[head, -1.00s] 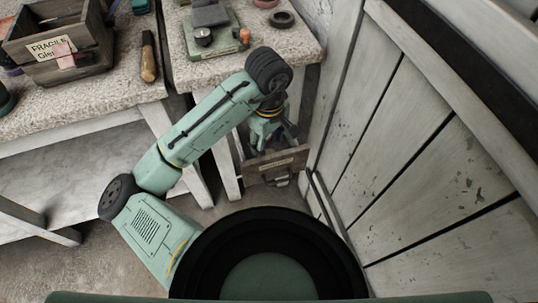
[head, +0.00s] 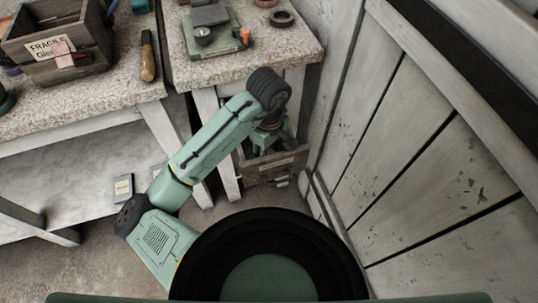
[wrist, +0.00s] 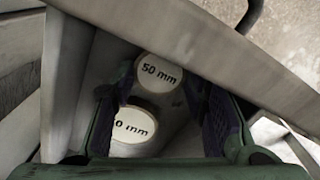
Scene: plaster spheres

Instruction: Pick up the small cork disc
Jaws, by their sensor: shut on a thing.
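My gripper (wrist: 160,90) reaches down into the open drawer (head: 277,169) under the right-hand bench. In the wrist view its two dark-padded fingers stand on either side of a pale round disc marked "50 mm" (wrist: 160,73), shut on it near the fingertips. A second pale disc (wrist: 134,126), its marking partly hidden by the left finger, lies nearer the bottom of that view. Both discs have a tan rim; which is smaller is hard to tell. In the head view the arm and drawer front hide the discs and fingertips.
The drawer's walls stand close around the fingers. The right-hand bench top (head: 190,72) is just above, holding a green scale (head: 212,38) and a dark ring (head: 282,18). A plank wall (head: 400,150) stands close on the right. A wooden crate (head: 60,45) is on the left bench.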

